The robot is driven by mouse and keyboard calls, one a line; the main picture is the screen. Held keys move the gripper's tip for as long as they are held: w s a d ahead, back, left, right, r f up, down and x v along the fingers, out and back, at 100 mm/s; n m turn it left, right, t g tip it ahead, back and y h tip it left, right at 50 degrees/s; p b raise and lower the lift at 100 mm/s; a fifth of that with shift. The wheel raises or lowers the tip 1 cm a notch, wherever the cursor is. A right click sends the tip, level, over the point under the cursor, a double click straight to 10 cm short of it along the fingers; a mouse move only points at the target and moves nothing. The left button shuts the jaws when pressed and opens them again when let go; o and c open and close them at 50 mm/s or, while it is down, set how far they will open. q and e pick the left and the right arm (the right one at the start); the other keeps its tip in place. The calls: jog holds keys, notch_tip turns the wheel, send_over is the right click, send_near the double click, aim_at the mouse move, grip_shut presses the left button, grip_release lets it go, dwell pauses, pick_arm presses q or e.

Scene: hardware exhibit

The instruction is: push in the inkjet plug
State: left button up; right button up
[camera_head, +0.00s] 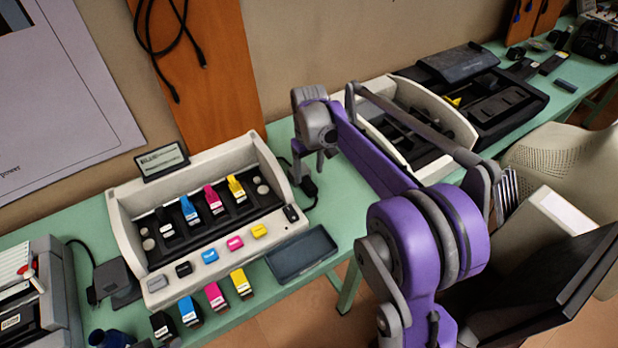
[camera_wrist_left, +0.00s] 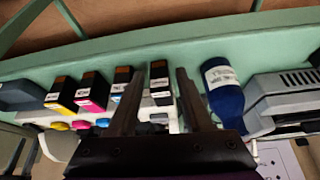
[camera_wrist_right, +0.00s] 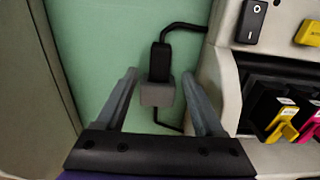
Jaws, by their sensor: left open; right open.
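The black inkjet plug (camera_wrist_right: 161,62) lies on the green table beside the inkjet printer's cream housing (camera_wrist_right: 225,60), with a cable leading from its far end. Its near end meets a grey connector block (camera_wrist_right: 157,94); I cannot tell how deep it sits. It also shows as a small dark shape in the head view (camera_head: 309,186). My right gripper (camera_wrist_right: 159,78) is open above the plug and block, one finger on each side, with visible gaps. In the head view its fingers (camera_head: 308,170) point down there. My left gripper (camera_wrist_left: 156,72) is open over the table's front, near a black ink cartridge (camera_wrist_left: 159,82).
The inkjet printer (camera_head: 193,215) holds coloured cartridges, with several more cartridges (camera_head: 215,296) in front. A dark tray (camera_head: 301,254) lies to its right. Another opened printer (camera_head: 440,125) stands farther right.

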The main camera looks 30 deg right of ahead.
aim_at(309, 184)
pick_arm(q)
jog(key=shift+r, duration=0.25)
pick_arm(e)
notch_tip(309, 184, up, 6)
dwell(0.4)
